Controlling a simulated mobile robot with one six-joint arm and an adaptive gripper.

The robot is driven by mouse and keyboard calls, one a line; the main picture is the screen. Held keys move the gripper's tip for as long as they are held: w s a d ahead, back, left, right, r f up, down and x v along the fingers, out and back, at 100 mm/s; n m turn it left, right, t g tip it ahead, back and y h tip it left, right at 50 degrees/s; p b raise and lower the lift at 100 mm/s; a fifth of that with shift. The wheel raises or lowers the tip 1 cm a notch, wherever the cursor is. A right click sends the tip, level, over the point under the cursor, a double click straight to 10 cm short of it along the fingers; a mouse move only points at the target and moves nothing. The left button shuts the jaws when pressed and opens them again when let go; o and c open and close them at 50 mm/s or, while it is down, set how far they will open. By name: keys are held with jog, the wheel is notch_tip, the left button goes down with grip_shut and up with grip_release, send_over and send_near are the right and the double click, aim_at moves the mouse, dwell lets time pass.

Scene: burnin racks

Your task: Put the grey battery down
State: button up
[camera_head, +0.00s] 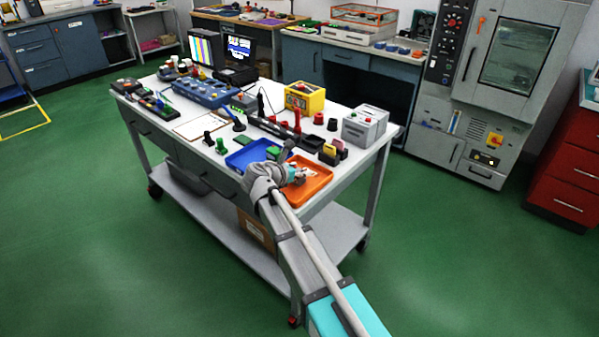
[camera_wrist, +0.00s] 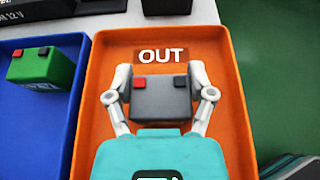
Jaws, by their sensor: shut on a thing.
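The grey battery (camera_wrist: 161,98), with one red and one dark terminal on top, is between the two fingers of my gripper (camera_wrist: 161,92) in the wrist view. My gripper is shut on it. Both are over the orange tray (camera_wrist: 222,60) marked OUT; I cannot tell whether the battery touches the tray floor. In the head view the orange tray (camera_head: 318,185) lies at the near right of the white table, and my arm's end covers part of it and hides the battery.
A blue tray (camera_wrist: 22,125) with a green battery (camera_wrist: 42,68) stands left of the orange tray. In the head view, a yellow box (camera_head: 305,97) and a grey box (camera_head: 365,125) stand behind the trays on the white table. A clipboard (camera_head: 200,126) lies further left.

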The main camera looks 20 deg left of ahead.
jog(key=shift+f, duration=0.15)
jog(key=o, duration=1.2)
jog(key=shift+o, duration=0.2)
jog(key=shift+r, duration=0.2)
jog(key=shift+s+a+r, duration=0.1)
jog(key=shift+s+r, duration=0.05)
jog(key=p+v, duration=0.4)
jog(key=v, duration=0.5)
jog(key=shift+s+a+r, duration=0.1)
jog(key=shift+s+r, duration=0.1)
jog(key=shift+s, duration=0.15)
jog(key=shift+p+v, duration=0.3)
jog(key=shift+v, duration=0.6)
jog(key=shift+f, duration=0.1)
